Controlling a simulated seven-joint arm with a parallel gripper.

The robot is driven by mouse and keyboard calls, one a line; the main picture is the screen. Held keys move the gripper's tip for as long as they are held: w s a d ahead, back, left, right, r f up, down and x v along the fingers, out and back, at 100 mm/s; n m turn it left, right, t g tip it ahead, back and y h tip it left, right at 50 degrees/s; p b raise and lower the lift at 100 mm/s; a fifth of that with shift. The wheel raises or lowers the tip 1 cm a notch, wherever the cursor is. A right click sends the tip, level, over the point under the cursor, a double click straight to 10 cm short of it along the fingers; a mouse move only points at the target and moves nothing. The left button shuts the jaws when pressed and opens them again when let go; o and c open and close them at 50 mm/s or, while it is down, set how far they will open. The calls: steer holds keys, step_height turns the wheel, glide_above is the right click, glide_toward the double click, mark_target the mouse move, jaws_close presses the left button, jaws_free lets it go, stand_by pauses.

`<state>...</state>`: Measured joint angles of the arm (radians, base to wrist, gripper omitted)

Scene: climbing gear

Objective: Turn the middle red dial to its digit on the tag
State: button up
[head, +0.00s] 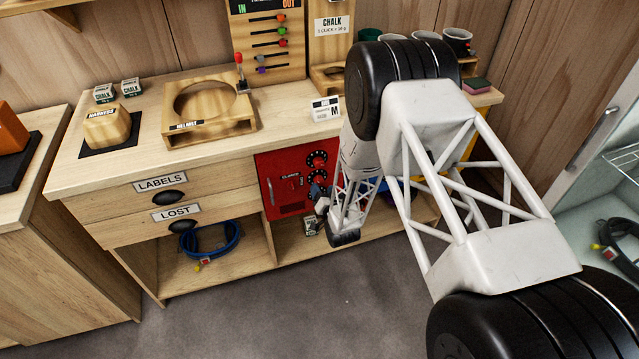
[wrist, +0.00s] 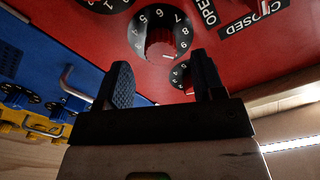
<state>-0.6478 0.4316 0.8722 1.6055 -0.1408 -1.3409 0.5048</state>
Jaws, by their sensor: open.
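The red panel (head: 285,196) is set in the front of the wooden counter. It carries a column of dark numbered dials with red knobs. The middle red dial (wrist: 160,35) is in the upper middle of the wrist view, with its digits around the knob. Another dial (wrist: 105,4) is cut off at the top, and a third dial (wrist: 181,76) is partly hidden behind my right finger. My gripper (wrist: 160,72) is open and empty, its fingertips just below the middle dial in the picture. Contact cannot be told. I cannot make out a tag with the digits.
A blue panel (wrist: 50,62) with a metal handle and a yellow one (wrist: 22,122) lie left of the red panel in the wrist view. An OPEN/CLOSED label (wrist: 245,18) is on the red panel.

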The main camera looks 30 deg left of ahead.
mark_target(320, 184)
steer(key=shift+x, duration=2.1)
steer(key=c, duration=0.9)
